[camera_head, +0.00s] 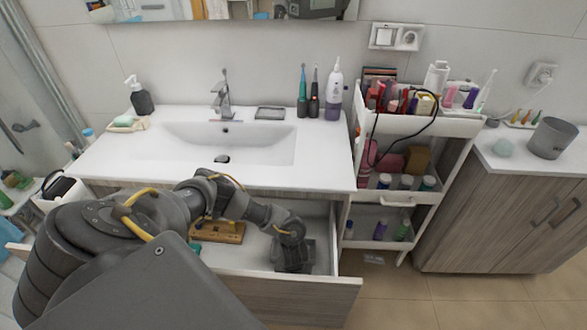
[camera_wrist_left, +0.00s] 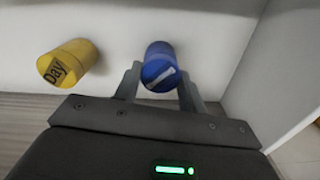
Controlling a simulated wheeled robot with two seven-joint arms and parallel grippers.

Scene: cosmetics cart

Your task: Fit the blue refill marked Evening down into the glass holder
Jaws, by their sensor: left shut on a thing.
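In the left wrist view, a blue cylindrical refill (camera_wrist_left: 159,60) with a pale mark on its end sits between the fingers of my left gripper (camera_wrist_left: 160,82), which is shut on it. The mark is too blurred to read. A yellow refill marked Day (camera_wrist_left: 68,63) is to its left, apart from the gripper. In the head view my left gripper (camera_head: 293,262) is down inside the open drawer, and its own arm hides the refills. I cannot make out the glass holder in either view. My right gripper is not in view.
The open drawer (camera_head: 290,292) lies under the washbasin counter (camera_head: 325,172), with its side wall close right of my gripper. A wooden block or tray (camera_head: 218,231) is in the drawer to the left. A white cart (camera_head: 455,127) with cosmetics stands right of the counter.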

